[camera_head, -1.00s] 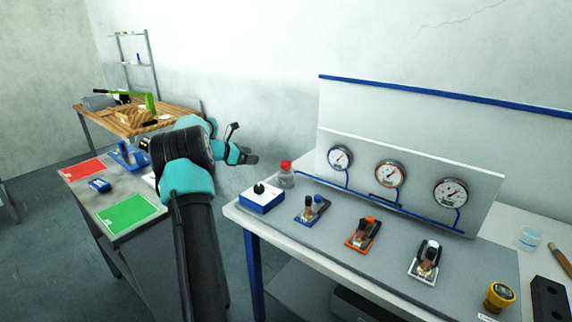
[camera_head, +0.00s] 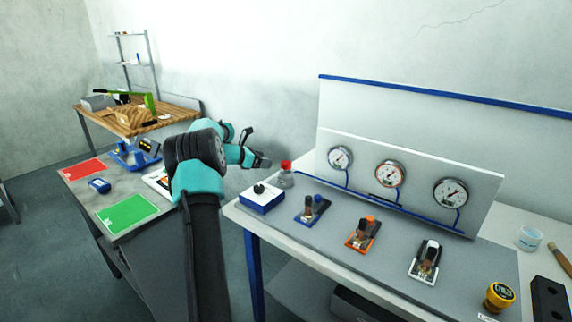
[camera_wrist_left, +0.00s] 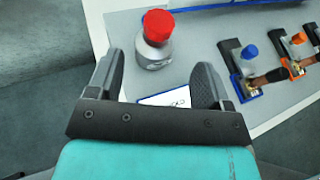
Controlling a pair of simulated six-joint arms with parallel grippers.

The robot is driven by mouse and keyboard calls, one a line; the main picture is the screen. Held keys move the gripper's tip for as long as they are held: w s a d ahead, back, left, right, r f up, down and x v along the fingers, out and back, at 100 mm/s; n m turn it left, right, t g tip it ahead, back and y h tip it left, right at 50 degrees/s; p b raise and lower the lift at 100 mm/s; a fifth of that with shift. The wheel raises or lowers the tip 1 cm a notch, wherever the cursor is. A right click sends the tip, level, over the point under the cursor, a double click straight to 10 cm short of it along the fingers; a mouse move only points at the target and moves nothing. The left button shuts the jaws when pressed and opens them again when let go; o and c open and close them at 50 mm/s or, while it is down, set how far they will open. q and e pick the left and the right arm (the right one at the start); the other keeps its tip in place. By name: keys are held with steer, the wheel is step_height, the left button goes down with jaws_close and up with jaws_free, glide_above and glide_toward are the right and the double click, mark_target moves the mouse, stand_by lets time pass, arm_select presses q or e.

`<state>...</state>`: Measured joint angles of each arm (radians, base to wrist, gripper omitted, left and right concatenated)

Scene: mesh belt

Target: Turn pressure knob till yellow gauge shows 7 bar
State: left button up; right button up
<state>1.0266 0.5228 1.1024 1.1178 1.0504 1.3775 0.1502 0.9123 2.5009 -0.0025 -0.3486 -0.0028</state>
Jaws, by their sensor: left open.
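A small yellow round device with a dark face (camera_head: 499,296) sits at the front right of the grey mat; I cannot tell whether it is a gauge or a knob. Three round white dials, left (camera_head: 340,158), middle (camera_head: 390,174) and right (camera_head: 451,193), are on the sloped panel; none looks yellow and their scales are too small to read. A blue and white box with a black knob (camera_head: 260,190) stands at the bench's left corner. My left gripper (camera_head: 256,148) is open and empty in the air, behind and above this box. In the wrist view, its fingers (camera_wrist_left: 160,78) partly hide the box (camera_wrist_left: 166,97).
Blue (camera_head: 313,208), orange (camera_head: 362,234) and white (camera_head: 425,262) clamp-like fixtures sit before the dials. A clear cup (camera_head: 529,238) and black block (camera_head: 549,298) are at right.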

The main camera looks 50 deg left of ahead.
mark_target(285, 163)
arm_select(q)
steer(key=x, duration=1.1)
steer(key=shift+w, duration=0.3)
steer(key=shift+f, duration=0.1)
steer(key=c, duration=0.9)
